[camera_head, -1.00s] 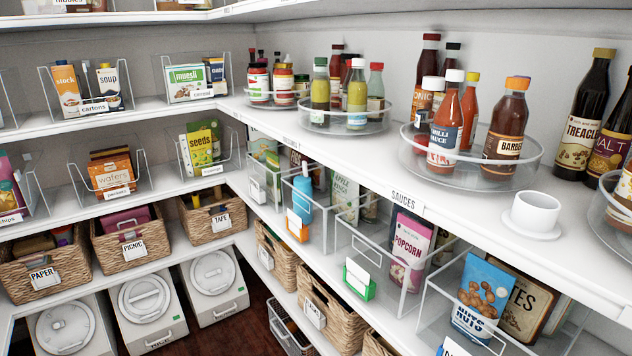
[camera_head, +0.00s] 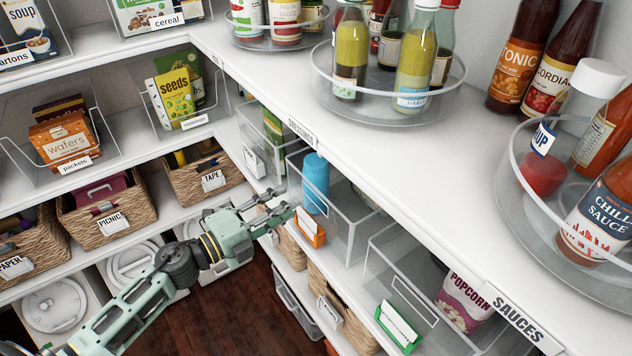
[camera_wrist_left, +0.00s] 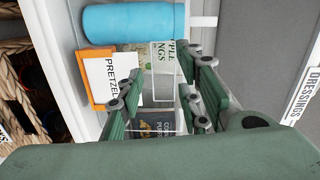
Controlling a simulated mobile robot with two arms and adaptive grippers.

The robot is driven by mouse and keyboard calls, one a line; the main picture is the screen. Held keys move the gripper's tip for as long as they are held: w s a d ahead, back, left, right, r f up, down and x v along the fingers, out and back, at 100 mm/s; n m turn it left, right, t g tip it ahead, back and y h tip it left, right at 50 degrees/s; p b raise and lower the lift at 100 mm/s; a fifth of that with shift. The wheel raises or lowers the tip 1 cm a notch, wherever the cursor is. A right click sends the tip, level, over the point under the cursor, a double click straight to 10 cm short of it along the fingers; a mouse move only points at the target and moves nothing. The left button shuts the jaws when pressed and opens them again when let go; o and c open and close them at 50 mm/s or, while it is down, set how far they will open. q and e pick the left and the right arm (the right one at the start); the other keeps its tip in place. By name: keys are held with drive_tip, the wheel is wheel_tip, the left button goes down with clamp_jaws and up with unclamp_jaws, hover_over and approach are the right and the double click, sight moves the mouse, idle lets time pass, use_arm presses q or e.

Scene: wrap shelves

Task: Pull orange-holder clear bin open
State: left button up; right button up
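The clear bin (camera_head: 347,222) stands on the middle shelf at the right in the head view. In the left wrist view the orange holder (camera_wrist_left: 91,78) shows a card reading "PRETZEL", beside the blue item (camera_wrist_left: 133,22). My left gripper (camera_head: 282,203) is at the bin's front, just left of the holder. In the wrist view its fingers (camera_wrist_left: 162,68) are apart, with the clear bin's front between or behind them; contact cannot be told. My right gripper is not in view.
A clear bin with a green holder (camera_head: 398,328) stands to the right, another clear bin (camera_head: 262,150) to the left. Bottles on turntables (camera_head: 390,108) fill the shelf above. Wicker baskets (camera_head: 338,310) are below. The floor (camera_head: 220,305) is open.

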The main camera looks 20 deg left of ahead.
sight(314, 190)
use_arm(q)
drive_tip(key=shift+m+g+h, duration=0.3)
drive_tip(key=shift+m+h, duration=0.2)
drive_tip(key=shift+m, duration=0.4)
drive_tip(key=d+r, duration=0.1)
drive_tip(key=d+r+p, duration=0.1)
drive_tip(key=r, duration=0.1)
drive_tip(key=shift+w+d+r, duration=0.1)
drive_tip(key=shift+d+r, duration=0.15)
drive_tip(key=shift+d, duration=0.15)
drive_tip(key=p+x, duration=0.1)
drive_tip(key=x, duration=0.4)
drive_tip(key=shift+w+f, duration=0.1)
drive_tip(key=shift+f, duration=0.05)
drive_tip(key=shift+w+d, duration=0.25)
drive_tip(key=shift+w, duration=0.1)
drive_tip(key=shift+f, duration=0.1)
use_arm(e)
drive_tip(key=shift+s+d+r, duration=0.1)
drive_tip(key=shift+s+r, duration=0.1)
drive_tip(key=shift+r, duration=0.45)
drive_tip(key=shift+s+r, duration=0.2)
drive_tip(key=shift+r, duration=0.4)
use_arm(q)
drive_tip(key=c, duration=0.8)
clamp_jaws()
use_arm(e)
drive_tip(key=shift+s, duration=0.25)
